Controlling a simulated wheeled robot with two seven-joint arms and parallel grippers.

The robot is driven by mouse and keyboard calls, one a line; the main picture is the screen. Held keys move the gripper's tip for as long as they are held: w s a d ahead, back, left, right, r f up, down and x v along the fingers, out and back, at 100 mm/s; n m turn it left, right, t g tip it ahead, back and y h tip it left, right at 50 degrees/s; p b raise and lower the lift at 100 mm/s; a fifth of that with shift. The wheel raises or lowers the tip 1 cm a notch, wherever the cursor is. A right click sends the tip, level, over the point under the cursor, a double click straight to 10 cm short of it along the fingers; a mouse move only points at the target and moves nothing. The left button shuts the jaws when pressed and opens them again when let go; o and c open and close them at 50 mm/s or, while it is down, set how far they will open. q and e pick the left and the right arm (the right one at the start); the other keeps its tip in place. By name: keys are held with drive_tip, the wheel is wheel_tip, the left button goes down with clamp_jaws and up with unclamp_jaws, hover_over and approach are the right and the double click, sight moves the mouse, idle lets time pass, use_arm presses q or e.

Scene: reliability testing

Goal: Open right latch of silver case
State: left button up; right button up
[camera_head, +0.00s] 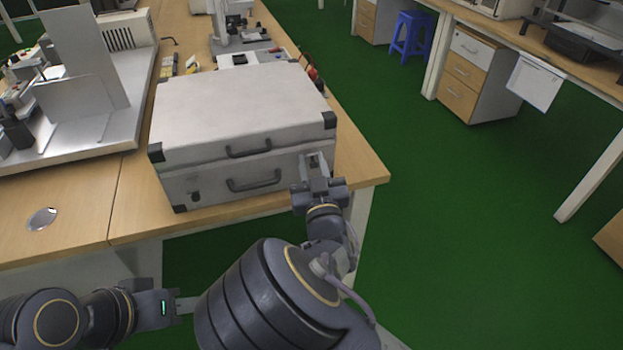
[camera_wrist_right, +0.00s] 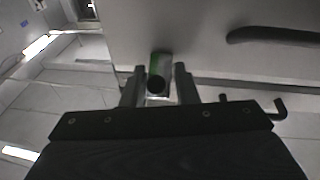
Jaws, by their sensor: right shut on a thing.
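The silver case (camera_head: 235,105) lies flat on the wooden table with its lid down. Its front faces me, with a dark handle (camera_head: 253,181) low in the middle and another on the lid edge. The left latch (camera_head: 195,196) is dark and small. My right gripper (camera_head: 315,165) is at the right part of the case front and hides the right latch in the head view. In the right wrist view, my right gripper's fingers (camera_wrist_right: 161,84) are shut on the right latch (camera_wrist_right: 159,70), one on each side. My left gripper (camera_head: 186,305) is low at the left, away from the case; its finger opening is unclear.
A metal fixture (camera_head: 85,100) stands left of the case. Small tools and devices (camera_head: 240,50) lie behind it. The table's right edge (camera_head: 372,165) is close to the case. A blue stool (camera_head: 411,36) and another bench (camera_head: 530,45) stand across the green floor.

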drive_tip(key=f+t+b, duration=0.1)
drive_tip(key=t+b, duration=0.1)
drive_tip(key=b, duration=0.3)
drive_tip(key=m+t+b, duration=0.1)
drive_tip(key=t+b, duration=0.1)
drive_tip(key=b, duration=0.4)
drive_tip(key=f+m+t+b, duration=0.1)
drive_tip(key=t+b, duration=0.1)
drive_tip(key=b, duration=0.4)
drive_tip(key=shift+w+d+f+h, duration=0.25)
drive_tip(key=shift+d+f+h, duration=0.05)
drive_tip(key=shift+d+f, duration=0.1)
drive_tip(key=shift+r+t+b, duration=0.15)
drive_tip(key=shift+t+b, duration=0.25)
drive_tip(key=shift+b, duration=0.25)
drive_tip(key=shift+r, duration=0.15)
drive_tip(key=o, duration=0.7)
drive_tip(key=shift+o, duration=0.2)
drive_tip(key=shift+a, duration=0.1)
drive_tip(key=v, duration=0.7)
drive_tip(key=shift+s+f, duration=0.3)
